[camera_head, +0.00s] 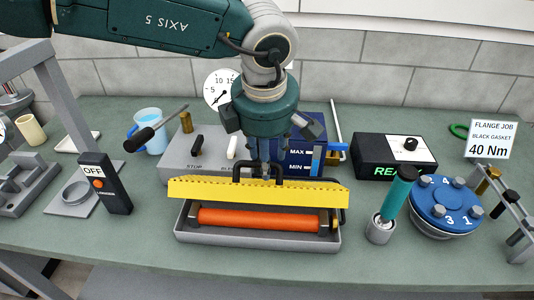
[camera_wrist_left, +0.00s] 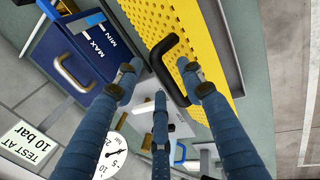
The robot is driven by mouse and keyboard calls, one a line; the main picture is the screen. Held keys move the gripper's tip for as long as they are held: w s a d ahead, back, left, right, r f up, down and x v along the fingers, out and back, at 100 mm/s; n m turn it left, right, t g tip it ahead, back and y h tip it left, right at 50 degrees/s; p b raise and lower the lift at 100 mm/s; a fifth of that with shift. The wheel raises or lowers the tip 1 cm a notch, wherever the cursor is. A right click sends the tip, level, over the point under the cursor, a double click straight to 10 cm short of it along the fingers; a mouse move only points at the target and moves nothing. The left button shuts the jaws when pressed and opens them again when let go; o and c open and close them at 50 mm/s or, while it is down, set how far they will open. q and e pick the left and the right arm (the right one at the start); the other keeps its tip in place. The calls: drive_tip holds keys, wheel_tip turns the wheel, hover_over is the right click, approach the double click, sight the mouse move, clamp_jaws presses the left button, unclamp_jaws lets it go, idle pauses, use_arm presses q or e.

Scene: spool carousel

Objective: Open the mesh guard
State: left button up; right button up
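The yellow perforated mesh guard (camera_head: 310,194) is tilted up above the grey tray (camera_head: 190,232), and the orange roller (camera_head: 258,219) shows below it. In the left wrist view the guard (camera_wrist_left: 212,45) carries a black handle (camera_wrist_left: 165,46). My left gripper (camera_head: 263,172) is at the guard's upper edge, pointing down behind it. In the left wrist view its blue fingers (camera_wrist_left: 160,82) are spread apart, near the handle and on both sides of it. Whether they touch it is unclear. My right gripper is in neither view.
Behind the guard stand a grey box (camera_head: 180,163) with levers and a blue MAX/MIN tank (camera_head: 300,158). A screwdriver (camera_head: 146,138) leans at a cup on the left. A teal-handled tool (camera_head: 397,195) and a blue numbered flange (camera_head: 440,203) stand on the right.

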use_arm(q)
clamp_jaws()
drive_tip(key=shift+w+r+p, duration=0.15)
drive_tip(key=shift+r+p, duration=0.05)
drive_tip(key=shift+p, duration=0.35)
drive_tip(key=w+f+g+p, duration=0.1)
drive_tip(key=w+g+p, duration=0.1)
drive_tip(key=w+p, duration=0.4)
drive_tip(key=shift+w+f+g, duration=0.15)
drive_tip(key=shift+w+g, duration=0.25)
drive_tip(key=shift+w, duration=1.25)
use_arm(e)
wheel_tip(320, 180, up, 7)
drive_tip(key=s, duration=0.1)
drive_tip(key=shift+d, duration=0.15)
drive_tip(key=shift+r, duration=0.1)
use_arm(q)
unclamp_jaws()
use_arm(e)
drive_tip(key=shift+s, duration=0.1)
